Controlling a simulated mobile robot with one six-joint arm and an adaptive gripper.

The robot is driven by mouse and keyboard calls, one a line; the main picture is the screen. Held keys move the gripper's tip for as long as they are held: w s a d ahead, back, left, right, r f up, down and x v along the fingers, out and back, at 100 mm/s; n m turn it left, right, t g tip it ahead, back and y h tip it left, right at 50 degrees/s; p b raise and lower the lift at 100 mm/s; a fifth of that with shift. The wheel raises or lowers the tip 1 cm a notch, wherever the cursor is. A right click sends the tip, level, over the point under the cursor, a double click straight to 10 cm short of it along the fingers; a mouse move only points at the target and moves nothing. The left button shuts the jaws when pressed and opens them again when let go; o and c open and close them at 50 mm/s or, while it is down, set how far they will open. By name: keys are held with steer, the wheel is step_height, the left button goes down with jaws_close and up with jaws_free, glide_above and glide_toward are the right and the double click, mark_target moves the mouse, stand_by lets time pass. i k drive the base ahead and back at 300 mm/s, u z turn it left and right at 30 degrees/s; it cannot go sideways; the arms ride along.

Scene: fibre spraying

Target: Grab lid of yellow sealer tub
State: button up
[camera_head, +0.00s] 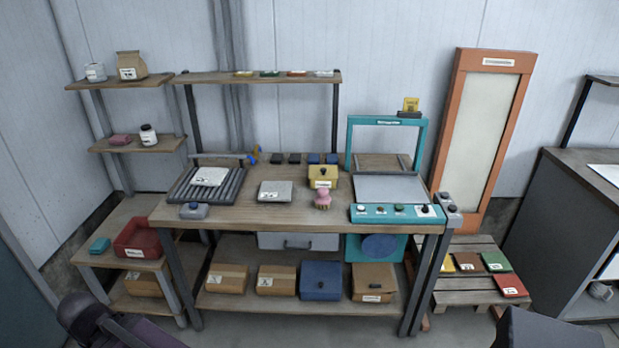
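A small yellow tub (323,183) stands on the wooden workbench (240,218), right of the middle and towards the back. It has a pale label on its front and a dark round knob on its lid (323,171). The lid looks seated on the tub. A pink knobbed tool (322,198) stands just in front of it. My gripper is not in view; only dark parts, probably of my own body, show at the bottom left and bottom right edges.
A teal-framed machine (388,211) stands right of the tub, with dark and blue blocks (314,158) behind it. A grey scale (275,191) and a roller tray (212,184) lie to its left. The bench front is partly clear. An orange-framed panel (452,125) leans at the right.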

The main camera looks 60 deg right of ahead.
mark_target(315, 172)
steer(key=u, duration=0.15)
steer(key=k, duration=1.35)
steer(key=z, duration=1.9)
steer(key=i, duration=0.5)
steer(key=u, duration=0.2)
